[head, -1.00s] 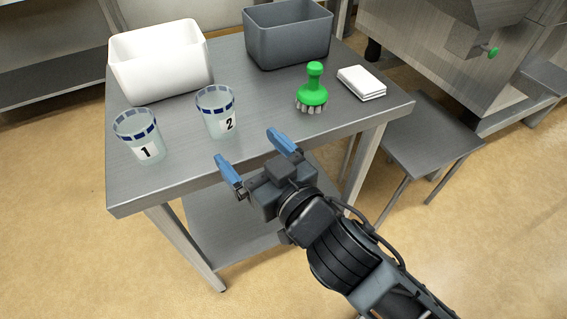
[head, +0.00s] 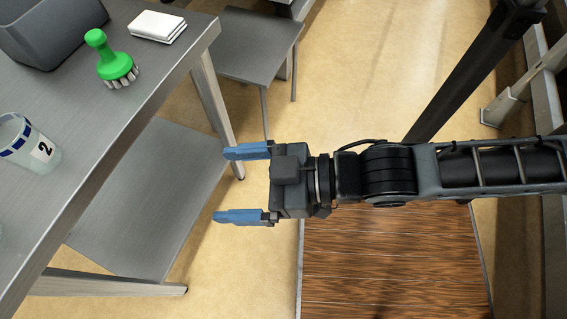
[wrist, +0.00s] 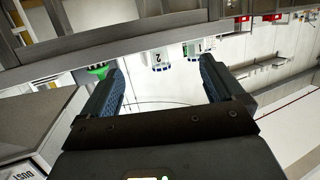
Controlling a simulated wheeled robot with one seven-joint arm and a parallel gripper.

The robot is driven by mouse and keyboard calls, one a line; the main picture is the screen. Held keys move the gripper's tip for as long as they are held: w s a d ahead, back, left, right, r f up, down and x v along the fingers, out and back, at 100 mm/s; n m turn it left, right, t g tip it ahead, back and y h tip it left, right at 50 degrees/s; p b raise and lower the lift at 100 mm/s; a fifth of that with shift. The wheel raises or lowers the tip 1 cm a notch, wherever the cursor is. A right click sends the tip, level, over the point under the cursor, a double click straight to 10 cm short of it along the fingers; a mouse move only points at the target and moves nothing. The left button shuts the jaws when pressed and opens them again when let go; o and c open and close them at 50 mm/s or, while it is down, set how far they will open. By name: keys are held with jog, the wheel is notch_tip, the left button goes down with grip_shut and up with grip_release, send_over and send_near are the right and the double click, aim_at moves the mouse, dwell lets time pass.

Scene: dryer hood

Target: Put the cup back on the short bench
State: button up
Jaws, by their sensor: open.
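The cup marked 2 (head: 40,155), clear with a blue-checked rim, stands upright on the steel table (head: 80,125) at the left of the head view. In the wrist view cup 2 (wrist: 160,58) and the cup marked 1 (wrist: 192,48) both show beyond my fingers. A low grey bench (head: 250,45), likely the short bench, stands past the table's far right corner with its visible top bare. My gripper (head: 223,185) is open and empty, right of the table edge over the floor, its blue fingers pointing left toward the table. It touches neither cup.
On the table are a green brush (head: 110,62), a folded white cloth (head: 157,27) and a grey bin (head: 45,30). The table has a lower shelf (head: 150,200) and a leg (head: 215,105) near my gripper. Wood-grain flooring (head: 390,265) lies below my arm.

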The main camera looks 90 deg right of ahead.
jog(key=d+v, duration=0.1)
jog(key=v, duration=0.7)
jog(key=shift+s+r+g+h, duration=0.15)
jog(key=shift+r+g+h, duration=0.15)
jog(key=shift+r, duration=0.1)
notch_tip(320, 180, up, 2)
jog(key=shift+r+p, duration=0.2)
jog(key=shift+p, duration=1.05)
